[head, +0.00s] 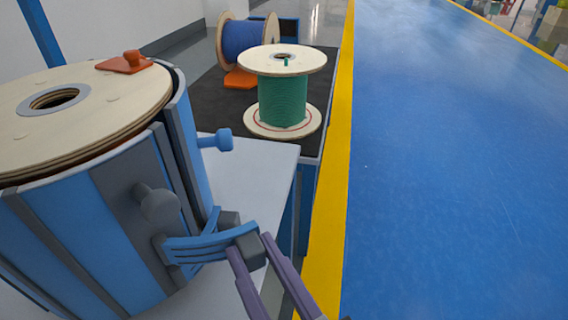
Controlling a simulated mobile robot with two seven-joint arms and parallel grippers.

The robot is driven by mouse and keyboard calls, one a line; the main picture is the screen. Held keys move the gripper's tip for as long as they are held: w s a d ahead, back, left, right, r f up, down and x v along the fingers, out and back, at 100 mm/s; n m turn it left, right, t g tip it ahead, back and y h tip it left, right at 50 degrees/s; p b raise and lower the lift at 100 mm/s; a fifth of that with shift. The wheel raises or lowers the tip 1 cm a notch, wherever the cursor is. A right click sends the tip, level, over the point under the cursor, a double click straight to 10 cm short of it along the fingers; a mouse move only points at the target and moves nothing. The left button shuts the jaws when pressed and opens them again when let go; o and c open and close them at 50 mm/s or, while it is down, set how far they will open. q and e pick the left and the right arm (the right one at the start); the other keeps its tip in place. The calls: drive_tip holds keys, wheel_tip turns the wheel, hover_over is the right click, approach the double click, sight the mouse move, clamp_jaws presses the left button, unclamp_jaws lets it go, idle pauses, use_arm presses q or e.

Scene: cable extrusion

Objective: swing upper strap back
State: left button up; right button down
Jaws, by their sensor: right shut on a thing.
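A blue strap (208,247) with a dark grey end block (247,249) sticks out from the front right side of a blue and grey drum holder (85,228). My right gripper (249,246) comes in from below, its purple fingers shut on the block at the strap's outer end. The strap's other end meets a grey bracket on the holder's side. A second blue piece and a grey block (229,220) show just behind the strap, partly hidden. I cannot tell from this view which is the upper strap. My left gripper is not in view.
A wooden spool (130,92) with an orange clip (125,63) sits in the holder. A grey knob (157,203) and a blue knob (217,140) stick out nearby. Green (283,100) and blue (243,38) cable spools stand behind on a dark mat. Blue floor lies clear to the right.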

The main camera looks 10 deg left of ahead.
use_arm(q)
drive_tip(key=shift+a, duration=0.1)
use_arm(e)
drive_tip(key=shift+s+a, duration=0.1)
drive_tip(key=shift+a, duration=0.05)
drive_tip(key=c, duration=1.1)
unclamp_jaws()
drive_tip(key=o, duration=0.5)
drive_tip(key=shift+a, duration=0.2)
drive_tip(key=shift+c, duration=0.2)
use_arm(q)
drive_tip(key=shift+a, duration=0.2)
use_arm(e)
drive_tip(key=shift+d, duration=0.1)
drive_tip(key=shift+s+d, duration=0.2)
drive_tip(key=shift+s, duration=0.05)
use_arm(q)
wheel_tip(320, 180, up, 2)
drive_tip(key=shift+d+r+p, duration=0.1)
drive_tip(key=shift+p, duration=0.9)
use_arm(e)
drive_tip(key=v, duration=0.9)
drive_tip(key=shift+s, duration=0.15)
